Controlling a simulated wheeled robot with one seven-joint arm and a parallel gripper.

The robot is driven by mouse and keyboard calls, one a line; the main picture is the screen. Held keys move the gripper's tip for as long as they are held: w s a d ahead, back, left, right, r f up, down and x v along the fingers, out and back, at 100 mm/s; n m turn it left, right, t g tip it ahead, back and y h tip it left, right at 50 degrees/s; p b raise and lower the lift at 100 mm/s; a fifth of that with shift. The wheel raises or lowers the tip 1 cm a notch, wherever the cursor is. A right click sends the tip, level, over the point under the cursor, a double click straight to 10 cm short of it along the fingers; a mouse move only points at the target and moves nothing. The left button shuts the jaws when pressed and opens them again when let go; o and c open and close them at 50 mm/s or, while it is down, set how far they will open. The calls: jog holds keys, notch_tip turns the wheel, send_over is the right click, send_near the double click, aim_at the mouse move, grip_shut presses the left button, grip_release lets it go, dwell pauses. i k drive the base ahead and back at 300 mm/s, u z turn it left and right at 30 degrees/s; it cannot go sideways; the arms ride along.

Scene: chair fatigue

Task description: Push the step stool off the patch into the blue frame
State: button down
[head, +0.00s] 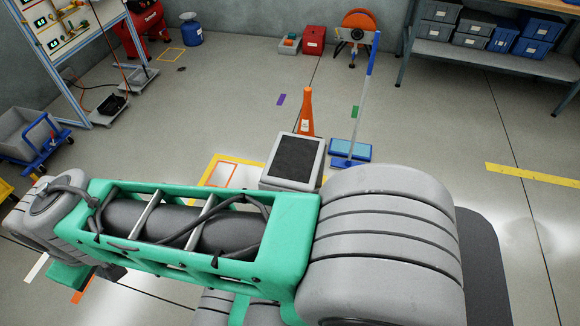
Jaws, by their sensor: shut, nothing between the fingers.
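The step stool (293,158), a pale grey block with a dark ribbed top, stands upright on the floor just beyond my arm, which hides its lower front. A yellow-taped floor area (209,168) with an orange outline inside lies beside it on the left; its front part is hidden behind my arm. I cannot tell whether this is the patch. No blue floor frame can be made out. My gripper is not in view; only my green and grey arm links cross the foreground.
An orange cone (306,112) stands just behind the stool. A blue flat item (350,151) with an upright pole (361,100) is close on its right. A workbench (490,62) with bins stands back right. A blue trolley (40,150) is far left. The right floor is open.

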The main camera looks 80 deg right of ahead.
aim_at(295, 163)
jog(key=k, duration=0.2)
jog(key=z, duration=1.4)
jog(key=i, duration=1.7)
